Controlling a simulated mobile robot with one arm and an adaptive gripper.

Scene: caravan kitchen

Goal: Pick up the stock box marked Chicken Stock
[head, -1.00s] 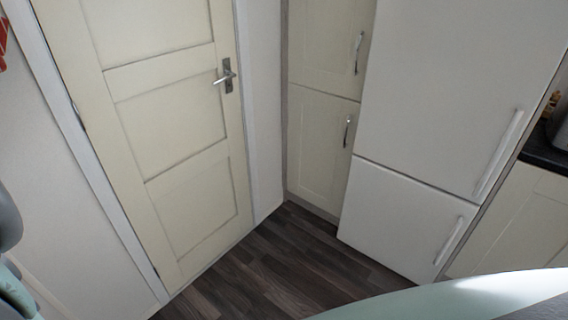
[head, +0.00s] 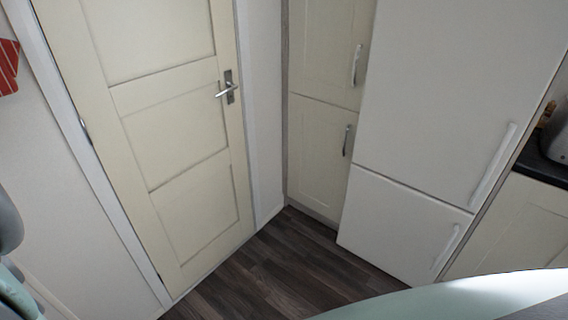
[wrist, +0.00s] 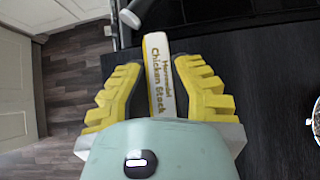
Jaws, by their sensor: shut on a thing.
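The stock box (wrist: 158,62) shows in the wrist view as a narrow white and yellow box. Its face reads "Chicken Stock", with a smaller word above that. My gripper (wrist: 160,84) has its yellow-padded fingers on both sides of the box and is shut on it. The lower end of the box is hidden behind the gripper body. In the head view neither the box nor the gripper fingers show.
A black worktop (wrist: 270,75) lies beneath and to the right in the wrist view. A dark cylinder with a pale end (wrist: 132,14) is close to the box's top left. The head view shows a cream door (head: 185,150), a white fridge (head: 440,100) and open wooden floor (head: 270,265).

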